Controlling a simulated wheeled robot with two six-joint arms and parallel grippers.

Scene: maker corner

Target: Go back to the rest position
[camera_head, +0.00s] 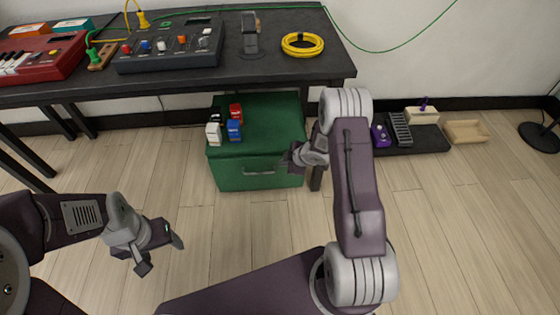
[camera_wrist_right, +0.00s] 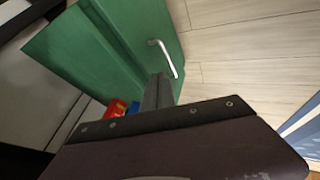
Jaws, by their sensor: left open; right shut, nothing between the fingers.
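My left gripper (camera_head: 158,250) hangs over the floor at the lower left in the head view. It is open and empty. My right gripper (camera_head: 290,160) is raised in front of the right part of the green chest (camera_head: 230,178). It is shut with nothing between its fingers, and its shut fingers also show in the right wrist view (camera_wrist_right: 157,92). Whether it touches the chest I cannot tell. The chest also shows in the right wrist view (camera_wrist_right: 85,55), with its metal handle (camera_wrist_right: 163,57) just beyond the fingers.
A white box (camera_head: 213,134), a red box (camera_head: 236,112) and a blue box (camera_head: 234,130) stand on the chest. The black table (camera_head: 290,72) above holds a mixer (camera_head: 170,48) and a yellow cable coil (camera_head: 302,44). A low black board (camera_head: 425,140) lies at right. The front floor is clear.

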